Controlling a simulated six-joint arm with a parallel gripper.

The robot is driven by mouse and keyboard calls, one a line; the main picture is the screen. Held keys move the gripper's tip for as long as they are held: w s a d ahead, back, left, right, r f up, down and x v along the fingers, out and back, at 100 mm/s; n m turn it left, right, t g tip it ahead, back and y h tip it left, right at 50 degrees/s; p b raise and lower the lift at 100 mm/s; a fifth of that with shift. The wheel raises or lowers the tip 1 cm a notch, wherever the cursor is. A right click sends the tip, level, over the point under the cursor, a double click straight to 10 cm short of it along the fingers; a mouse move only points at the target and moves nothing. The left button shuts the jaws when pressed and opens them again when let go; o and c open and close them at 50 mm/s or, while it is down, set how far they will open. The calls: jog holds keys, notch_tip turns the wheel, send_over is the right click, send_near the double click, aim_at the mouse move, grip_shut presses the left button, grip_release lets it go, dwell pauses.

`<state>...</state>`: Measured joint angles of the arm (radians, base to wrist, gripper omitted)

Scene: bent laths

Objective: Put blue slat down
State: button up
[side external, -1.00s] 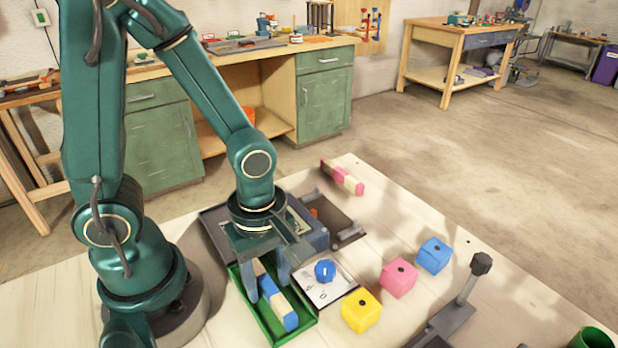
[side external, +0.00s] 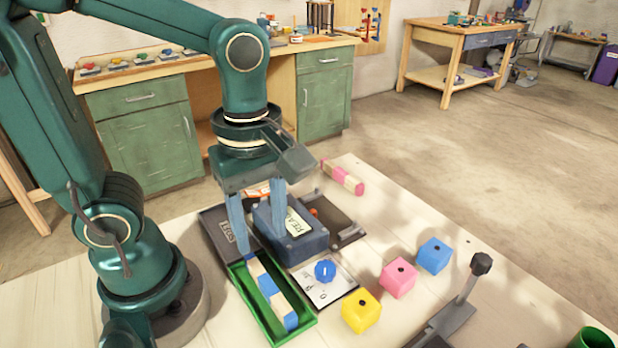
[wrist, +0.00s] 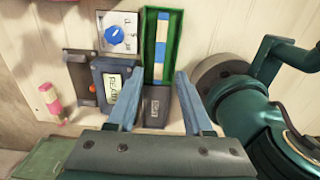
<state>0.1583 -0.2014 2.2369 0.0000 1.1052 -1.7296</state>
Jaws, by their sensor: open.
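The blue slat (side external: 291,320), with blue and pale wood bands, lies lengthwise inside the green tray (side external: 249,298). It also shows in the wrist view (wrist: 161,48), flat in the tray (wrist: 175,42). My gripper (side external: 258,250) is open and empty, raised above the far end of the tray and slat. In the wrist view my two fingers (wrist: 156,112) stand well apart, with the near end of the tray beyond and between them. Nothing is between the fingertips.
A dark box with a display (side external: 297,234) stands beside the tray, near my fingers. A panel with a blue knob (side external: 325,271) adjoins. Yellow (side external: 361,311), pink (side external: 398,278) and blue (side external: 433,255) cubes sit to the right. A pink-banded slat (side external: 342,177) lies at the back.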

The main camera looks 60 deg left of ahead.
jog(key=r+m+t, duration=0.1)
jog(key=m+t, duration=0.1)
jog(key=m, duration=0.4)
jog(key=a+r+m+t, duration=0.1)
jog(key=m, duration=0.5)
jog(key=a+r+m+t, duration=0.1)
jog(key=m+t, duration=0.1)
jog(key=m, duration=0.4)
jog(key=shift+w+a+r+t, duration=0.25)
jog(key=shift+t, duration=0.05)
dwell(0.3)
